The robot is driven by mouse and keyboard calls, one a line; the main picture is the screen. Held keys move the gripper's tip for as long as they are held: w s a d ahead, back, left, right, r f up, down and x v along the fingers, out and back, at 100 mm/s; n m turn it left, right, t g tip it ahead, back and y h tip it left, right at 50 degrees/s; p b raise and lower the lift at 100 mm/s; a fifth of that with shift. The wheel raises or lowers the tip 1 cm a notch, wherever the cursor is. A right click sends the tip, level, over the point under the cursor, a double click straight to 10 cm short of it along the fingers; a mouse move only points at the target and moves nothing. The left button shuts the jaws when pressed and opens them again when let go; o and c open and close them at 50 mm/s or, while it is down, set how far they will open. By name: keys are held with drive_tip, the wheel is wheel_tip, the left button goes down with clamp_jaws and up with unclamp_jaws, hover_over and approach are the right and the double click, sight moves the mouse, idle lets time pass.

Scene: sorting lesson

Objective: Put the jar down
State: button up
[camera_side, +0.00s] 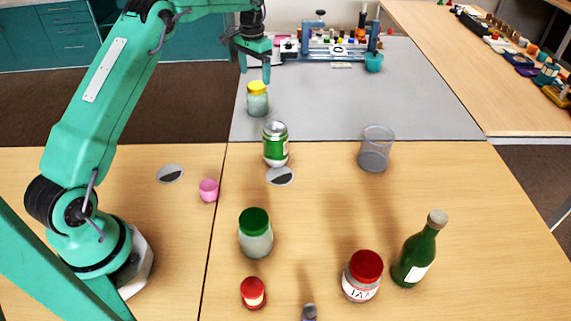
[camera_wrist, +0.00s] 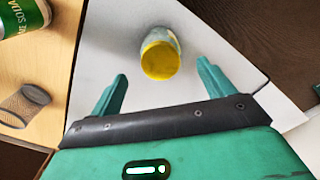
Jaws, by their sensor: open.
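A jar with a yellow lid (camera_side: 257,98) stands upright on the grey surface (camera_side: 330,105) at the back. My gripper (camera_side: 255,77) is above it with the fingers pointing down. In the wrist view the gripper (camera_wrist: 162,88) is open, and the yellow-lidded jar (camera_wrist: 161,55) lies beyond the fingertips, apart from both fingers. Other jars stand on the wooden table: one with a green lid (camera_side: 255,233), one with a red lid and a label (camera_side: 362,276), and a small one with a red lid (camera_side: 253,293).
A green soda can (camera_side: 275,144) stands in front of the yellow-lidded jar; it also shows in the wrist view (camera_wrist: 22,17). A clear cup (camera_side: 376,148), a green bottle (camera_side: 417,252) and a pink cup (camera_side: 208,190) stand on the table.

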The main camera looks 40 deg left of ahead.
drive_tip(key=shift+r, duration=1.8)
drive_tip(key=shift+s+d+r, duration=0.15)
drive_tip(key=shift+d+r, duration=0.2)
drive_tip(key=shift+r, duration=0.15)
drive_tip(key=s+d+r+t, duration=0.3)
drive_tip(key=s+d+r, duration=0.9)
drive_tip(key=s+r, duration=0.25)
drive_tip(key=s+d+f+t, duration=0.1)
drive_tip(key=s+d+f, duration=0.2)
drive_tip(key=s, duration=0.7)
drive_tip(key=s+d+f+t, duration=0.1)
drive_tip(key=s+d+f, duration=0.2)
drive_tip(key=s, duration=0.8)
drive_tip(key=shift+s+d+f+t, duration=0.15)
drive_tip(key=shift+s+d+t, duration=0.15)
drive_tip(key=shift+d, duration=0.1)
